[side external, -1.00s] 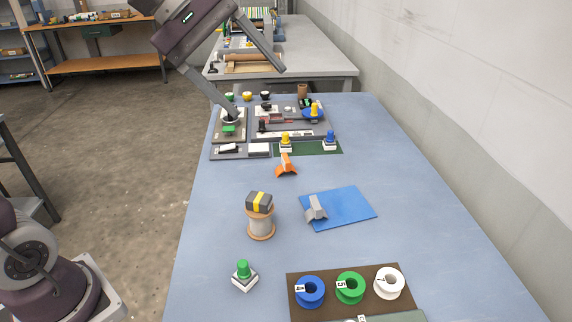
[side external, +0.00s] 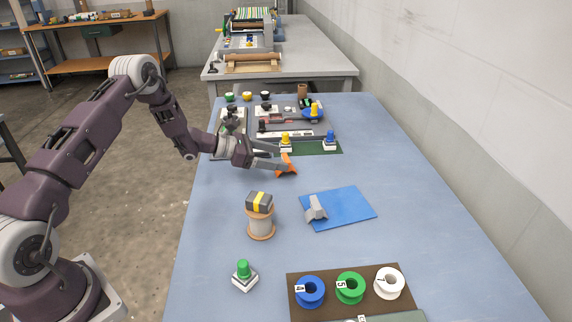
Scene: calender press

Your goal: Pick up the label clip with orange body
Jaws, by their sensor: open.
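The orange label clip (side external: 288,168) lies on the blue-grey table, just in front of the green mat. My gripper (side external: 286,159) reaches in low from the left with its fingers spread. One finger is on the far side of the clip, near the yellow-topped piece, and the other overlaps the clip's near left side in the picture. I cannot tell whether either finger touches the clip. A grey clip (side external: 316,208) of similar shape lies on the left part of a blue mat.
A yellow-topped piece (side external: 285,141) and a blue-topped piece (side external: 330,140) stand on the green mat (side external: 312,149) behind. A spool with a dark yellow-striped block (side external: 260,203) on it stands in front. The blue mat (side external: 352,207) lies right; the table's right side is clear.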

